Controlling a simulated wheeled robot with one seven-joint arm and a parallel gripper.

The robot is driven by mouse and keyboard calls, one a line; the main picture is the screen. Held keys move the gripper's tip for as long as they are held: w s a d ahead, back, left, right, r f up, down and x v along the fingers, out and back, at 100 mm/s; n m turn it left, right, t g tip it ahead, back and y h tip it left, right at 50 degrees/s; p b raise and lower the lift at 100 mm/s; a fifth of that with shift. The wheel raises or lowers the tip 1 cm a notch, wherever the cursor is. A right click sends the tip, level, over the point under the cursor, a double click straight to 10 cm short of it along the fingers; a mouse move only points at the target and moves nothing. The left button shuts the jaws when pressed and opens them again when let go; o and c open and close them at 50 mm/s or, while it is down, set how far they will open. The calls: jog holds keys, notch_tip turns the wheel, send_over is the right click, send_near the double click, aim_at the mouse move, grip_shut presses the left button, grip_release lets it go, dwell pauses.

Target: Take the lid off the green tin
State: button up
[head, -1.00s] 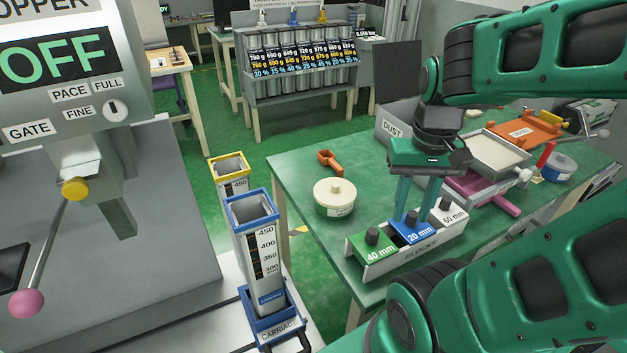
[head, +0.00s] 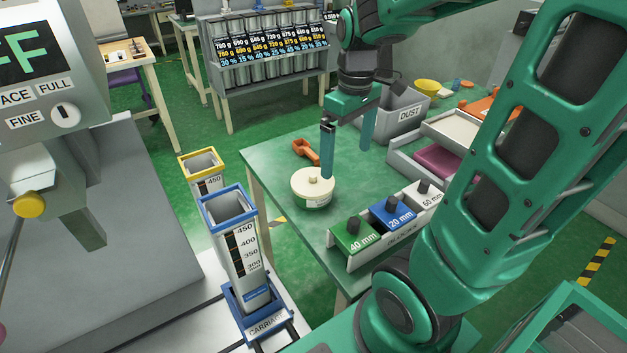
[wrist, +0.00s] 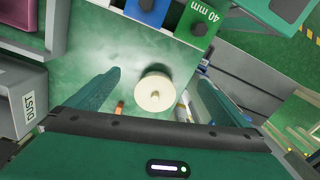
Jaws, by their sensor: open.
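A round tin (head: 314,201) stands upright on the green table with its cream lid (head: 300,184) on; a small knob rises from the lid's middle. A label with some green shows on its side. In the wrist view the lid (wrist: 154,93) lies between my two fingers, seen from above. My gripper (head: 347,164) is open and empty, pointing down. In the head view its fingers are above the table, just behind and right of the tin, with the left finger close to the lid's edge. I see no contact with the lid.
A rack with green, blue and white blocks (head: 352,234) stands right of the tin. An orange scoop (head: 305,150) lies behind it. A grey dust box (head: 405,122) and a tray (head: 455,132) stand further back.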

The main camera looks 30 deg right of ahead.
jog(key=w+a+f+n, duration=0.1)
jog(key=w+a+n, duration=0.15)
jog(key=w, duration=0.25)
jog(key=w+a+f+n, duration=0.1)
jog(key=w+n, duration=0.3)
jog(key=w, duration=0.1)
send_over(311, 174)
jog(key=f, duration=0.4)
jog(key=shift+a, duration=0.25)
jog(key=shift+d+f, duration=0.15)
jog(key=shift+f, duration=1.45)
jog(key=shift+d+f, duration=0.1)
jog(key=shift+f, duration=1.45)
jog(key=shift+c, duration=0.3)
jog(key=c, duration=0.7)
